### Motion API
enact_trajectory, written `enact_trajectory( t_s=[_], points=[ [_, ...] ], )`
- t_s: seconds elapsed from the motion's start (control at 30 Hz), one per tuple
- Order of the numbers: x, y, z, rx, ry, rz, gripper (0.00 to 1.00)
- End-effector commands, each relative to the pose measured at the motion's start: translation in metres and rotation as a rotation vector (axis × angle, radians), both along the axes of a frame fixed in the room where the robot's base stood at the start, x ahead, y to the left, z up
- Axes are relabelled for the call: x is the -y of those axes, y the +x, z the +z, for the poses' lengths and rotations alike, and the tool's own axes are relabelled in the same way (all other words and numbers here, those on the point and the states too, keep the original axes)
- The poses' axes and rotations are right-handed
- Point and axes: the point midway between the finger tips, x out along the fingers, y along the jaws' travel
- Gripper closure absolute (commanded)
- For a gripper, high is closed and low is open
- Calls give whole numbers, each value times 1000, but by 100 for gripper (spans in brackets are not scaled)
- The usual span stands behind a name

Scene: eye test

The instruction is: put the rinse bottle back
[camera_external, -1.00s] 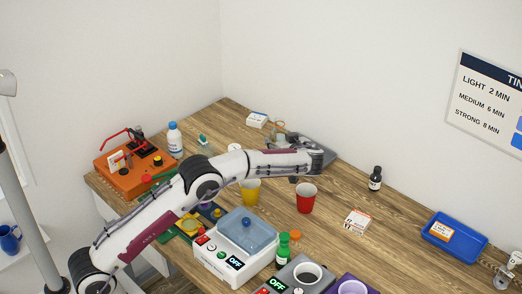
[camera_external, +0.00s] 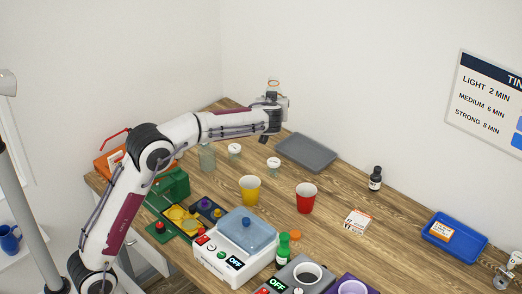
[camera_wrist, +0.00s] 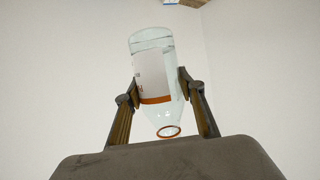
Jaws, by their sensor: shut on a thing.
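My gripper (camera_external: 272,98) is raised above the far part of the table, left of and above the grey tray (camera_external: 318,158). In the wrist view, my gripper (camera_wrist: 158,86) is shut on the rinse bottle (camera_wrist: 150,62), a clear bottle with a white label and an orange band. One finger is on each side of it. Its narrow end, with an orange ring, points toward my palm. In the external view, the orange ring of the rinse bottle (camera_external: 273,83) shows above the gripper; much of its body is hidden. The label is unreadable.
The grey tray looks empty. Two white-lidded jars (camera_external: 234,150) (camera_external: 274,166), a clear jar (camera_external: 207,157), a yellow cup (camera_external: 250,190) and a red cup (camera_external: 306,197) stand nearby. A dark bottle (camera_external: 375,179) is to the right. Free table lies between tray and dark bottle.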

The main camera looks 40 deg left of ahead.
Motion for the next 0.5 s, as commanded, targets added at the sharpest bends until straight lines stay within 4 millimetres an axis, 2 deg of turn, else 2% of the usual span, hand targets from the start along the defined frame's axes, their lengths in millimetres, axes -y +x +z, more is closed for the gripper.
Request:
enact_trajectory(
  t_s=[0.2, 0.5],
  points=[
    [2, -13, 18, 2, 0, -98, 86],
    [8, -38, 30, 1, 0, -234, 86]
  ],
)
